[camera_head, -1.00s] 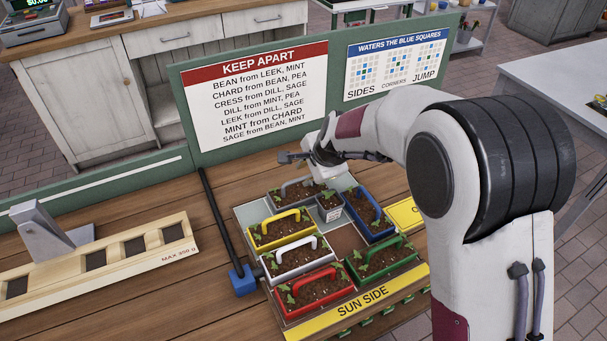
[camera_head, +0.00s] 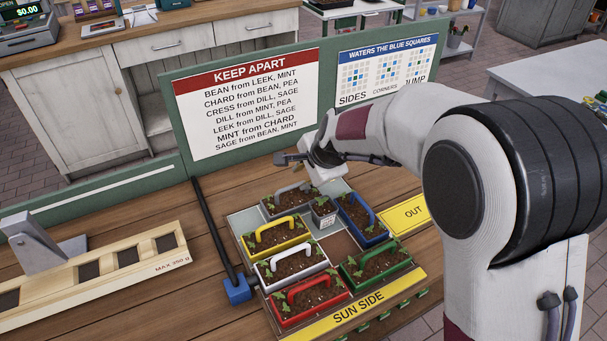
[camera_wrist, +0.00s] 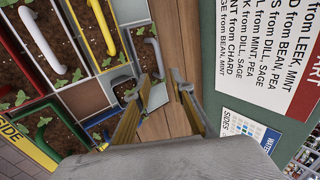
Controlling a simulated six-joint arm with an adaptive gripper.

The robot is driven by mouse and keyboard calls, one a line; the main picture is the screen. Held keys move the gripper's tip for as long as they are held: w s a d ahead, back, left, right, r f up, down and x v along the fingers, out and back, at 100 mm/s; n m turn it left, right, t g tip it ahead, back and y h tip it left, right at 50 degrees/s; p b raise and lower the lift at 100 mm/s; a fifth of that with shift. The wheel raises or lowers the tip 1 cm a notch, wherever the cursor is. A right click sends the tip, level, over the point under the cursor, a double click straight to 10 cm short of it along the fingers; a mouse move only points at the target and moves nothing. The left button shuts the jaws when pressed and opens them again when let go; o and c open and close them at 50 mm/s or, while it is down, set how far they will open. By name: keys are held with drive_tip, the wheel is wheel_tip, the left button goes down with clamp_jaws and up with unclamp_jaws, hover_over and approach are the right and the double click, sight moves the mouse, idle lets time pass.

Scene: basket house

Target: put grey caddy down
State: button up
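The grey caddy (camera_head: 287,205), with soil, seedlings and a grey handle, sits upright at the back of the planting grid (camera_head: 245,222). It also shows in the wrist view (camera_wrist: 146,52), where its handle is free of the fingers. My gripper (camera_head: 298,160) is just behind and above the caddy, apart from it. In the wrist view my gripper (camera_wrist: 158,80) has its two fingers spread, with only board and wood between them. The caddy's underside is hidden.
Yellow (camera_head: 277,235), white (camera_head: 290,265), red (camera_head: 310,299), green (camera_head: 377,267) and blue (camera_head: 362,218) caddies crowd the grid. The sign board (camera_head: 247,100) rises close behind. A bare brown square (camera_head: 341,244) lies mid-grid.

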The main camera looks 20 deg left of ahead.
idle(0.3)
drive_tip(key=s+d+r+n+h, duration=0.1)
drive_tip(key=s+d+r+n, duration=0.1)
drive_tip(key=s+d+r, duration=0.35)
drive_tip(key=s+d+r+n, duration=0.1)
drive_tip(key=s+d+r, duration=0.15)
drive_tip(key=d, duration=0.65)
drive_tip(key=s+d+r+n+h, duration=0.1)
drive_tip(key=s+d+r+n, duration=0.15)
drive_tip(key=d+r, duration=0.35)
drive_tip(key=s+d+f+n+h, duration=0.1)
drive_tip(key=s+d+n+h, duration=0.1)
drive_tip(key=s+d, duration=1.4)
drive_tip(key=s+n, duration=0.1)
drive_tip(key=s, duration=0.3)
drive_tip(key=shift+s+f+t+h, duration=0.15)
drive_tip(key=shift+f+t+h, duration=0.15)
drive_tip(key=shift+t+h, duration=0.1)
